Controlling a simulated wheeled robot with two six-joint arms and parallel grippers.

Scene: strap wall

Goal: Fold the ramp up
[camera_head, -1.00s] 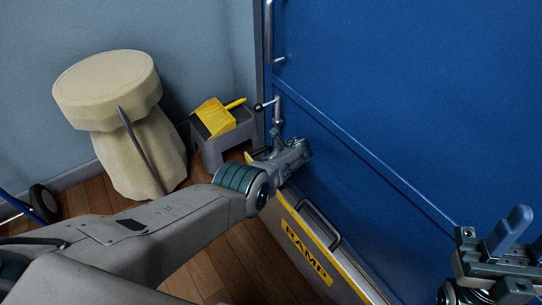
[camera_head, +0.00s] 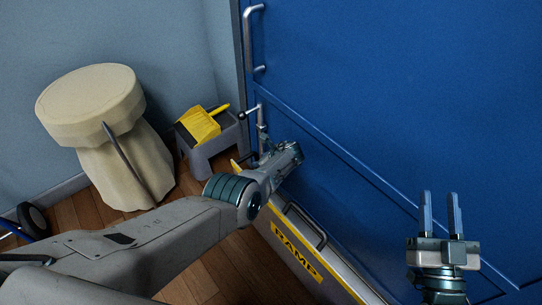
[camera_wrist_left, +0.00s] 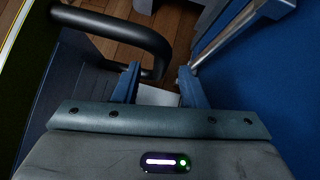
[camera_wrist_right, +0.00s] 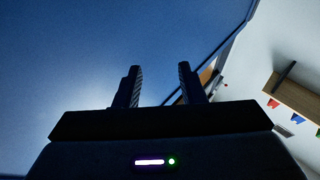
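The ramp (camera_head: 318,262) is a panel with a yellow RAMP label and a black handle (camera_head: 308,224), at the foot of a big blue panel (camera_head: 390,110). My left gripper (camera_head: 294,150) is beyond the handle, close to the blue panel. In the left wrist view its fingers (camera_wrist_left: 158,85) are apart with nothing between them. A black handle (camera_wrist_left: 125,30) passes left of and beyond them, and a metal bar (camera_wrist_left: 235,35) is at upper right. My right gripper (camera_head: 440,212) is open and empty before the blue panel, fingers up. The ramp's lower part is out of frame.
A cream covered round stool (camera_head: 95,110) stands at left. A grey step stool (camera_head: 215,145) with a yellow dustpan (camera_head: 200,125) is in the corner by a metal latch rod (camera_head: 262,118). Wooden floor (camera_head: 200,265) shows between my left arm and the ramp.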

